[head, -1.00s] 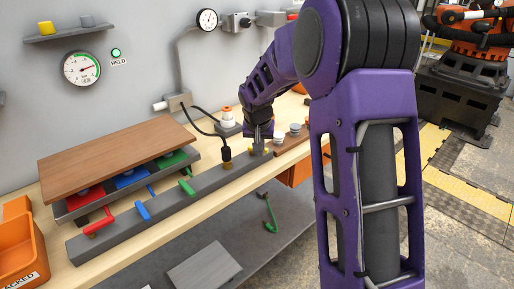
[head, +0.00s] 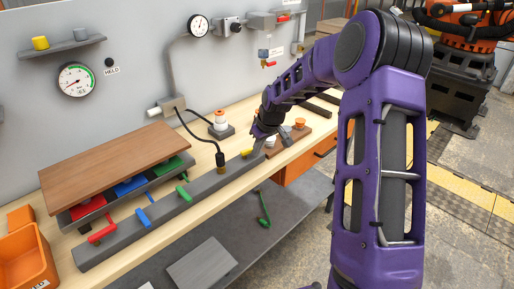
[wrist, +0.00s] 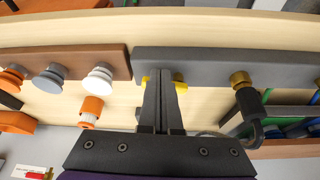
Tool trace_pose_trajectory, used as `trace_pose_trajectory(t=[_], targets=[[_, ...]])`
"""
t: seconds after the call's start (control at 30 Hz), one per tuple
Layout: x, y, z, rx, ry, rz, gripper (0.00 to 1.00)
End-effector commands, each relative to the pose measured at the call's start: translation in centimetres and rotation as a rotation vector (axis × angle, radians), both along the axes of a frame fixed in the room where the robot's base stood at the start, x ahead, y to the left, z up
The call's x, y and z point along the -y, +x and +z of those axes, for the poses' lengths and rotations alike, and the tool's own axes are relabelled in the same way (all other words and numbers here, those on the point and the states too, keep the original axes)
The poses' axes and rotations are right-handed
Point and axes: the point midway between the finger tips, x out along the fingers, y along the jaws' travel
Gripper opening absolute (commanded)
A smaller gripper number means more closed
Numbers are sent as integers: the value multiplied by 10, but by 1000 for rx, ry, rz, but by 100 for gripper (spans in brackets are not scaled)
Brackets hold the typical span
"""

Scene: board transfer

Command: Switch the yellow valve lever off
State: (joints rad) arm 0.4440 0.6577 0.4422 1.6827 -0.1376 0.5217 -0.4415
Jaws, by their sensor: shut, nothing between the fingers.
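The yellow valve lever (head: 247,153) is at the far end of the long grey manifold bar (head: 130,231). My gripper (head: 257,140) is at that same end, just above the bar. In the wrist view the shut fingers of my gripper (wrist: 163,76) hang over the bar, and yellow parts of the lever (wrist: 180,86) show on both sides of them. The fingers hide the lever's middle, so I cannot tell its exact angle or whether they touch it. Nothing is held.
Red (head: 101,234), blue (head: 143,218) and green (head: 183,194) levers sit along the same bar. A black hose fitting (head: 221,160) stands beside the yellow lever. A wooden block with knobs (head: 294,137) lies beyond. The HELD lamp (head: 109,62) is dark.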

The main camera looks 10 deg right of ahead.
Motion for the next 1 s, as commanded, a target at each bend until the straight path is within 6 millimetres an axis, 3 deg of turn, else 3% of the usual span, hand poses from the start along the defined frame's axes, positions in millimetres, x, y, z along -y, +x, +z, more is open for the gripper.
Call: trace_pose_trajectory(t=[0.5, 1.0], targets=[[-16, 1, 0, 1, -2, -1, 0], [-19, 2, 1, 2, 1, 0, 0]])
